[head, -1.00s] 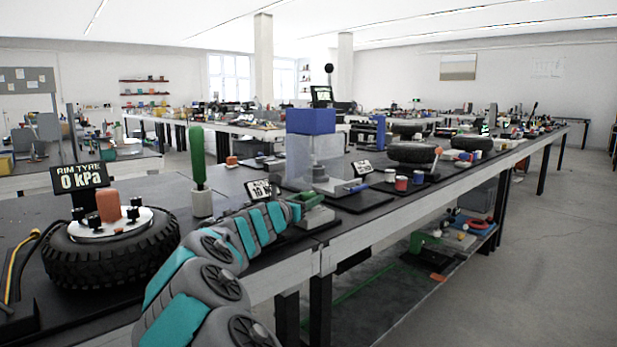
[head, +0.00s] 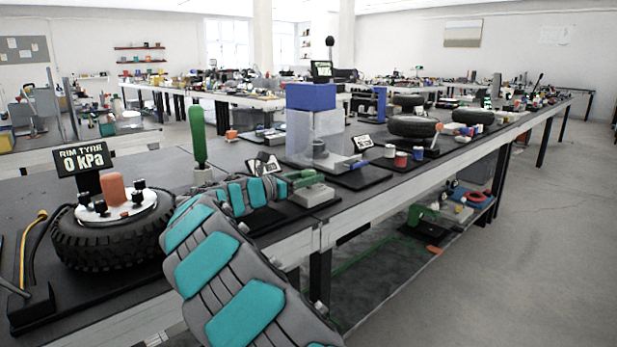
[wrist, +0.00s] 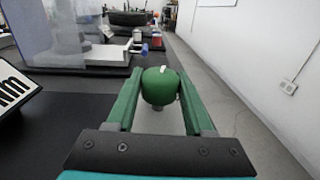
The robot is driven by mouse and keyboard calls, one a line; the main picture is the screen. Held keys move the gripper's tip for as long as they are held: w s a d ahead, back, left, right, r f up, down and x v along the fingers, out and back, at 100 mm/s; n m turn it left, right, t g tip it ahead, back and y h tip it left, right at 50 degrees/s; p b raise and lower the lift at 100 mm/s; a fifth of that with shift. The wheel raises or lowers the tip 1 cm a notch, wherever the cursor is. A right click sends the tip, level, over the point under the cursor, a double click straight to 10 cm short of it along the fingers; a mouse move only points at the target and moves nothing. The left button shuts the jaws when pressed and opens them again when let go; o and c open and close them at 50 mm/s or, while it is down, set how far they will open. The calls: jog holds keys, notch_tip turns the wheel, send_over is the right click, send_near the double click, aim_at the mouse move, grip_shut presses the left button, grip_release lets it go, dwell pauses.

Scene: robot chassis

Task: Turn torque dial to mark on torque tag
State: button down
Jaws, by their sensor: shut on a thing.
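The torque dial (wrist: 159,90) is a round green knob with a short white mark at its top, slightly right of centre, in the wrist view. My gripper (wrist: 160,70) has its two green fingers on either side of the knob and is shut on it. In the head view my gripper (head: 299,179) is at the grey block (head: 314,195) near the bench's front edge; the dial is hard to tell from the fingers there. The torque tag (head: 263,164) is a small tilted sign, partly hidden behind my arm. Only its end, reading "m", shows in the wrist view (wrist: 14,88).
A clear box with a blue top (head: 311,96) stands behind the gripper. A green-handled tool (head: 198,133) stands upright to the left. A tyre (head: 113,235) with a "0 kPa" sign is at front left. The aisle on the right is clear.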

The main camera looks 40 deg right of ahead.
aim_at(309, 172)
jog(key=shift+r, duration=0.1)
jog(key=shift+c, duration=1.5)
grip_release()
jog(key=shift+s+a+r, duration=0.1)
jog(key=shift+s+r, duration=0.1)
jog(key=shift+r, duration=0.65)
jog(key=shift+s+a+r, duration=0.1)
jog(key=shift+s+r, duration=0.05)
jog(key=shift+r, duration=0.7)
jog(key=s+a+r+b, duration=0.1)
jog(key=s+a, duration=0.7)
jog(key=s, duration=0.5)
jog(key=shift+r+b, duration=0.25)
jog(key=shift+b, duration=0.1)
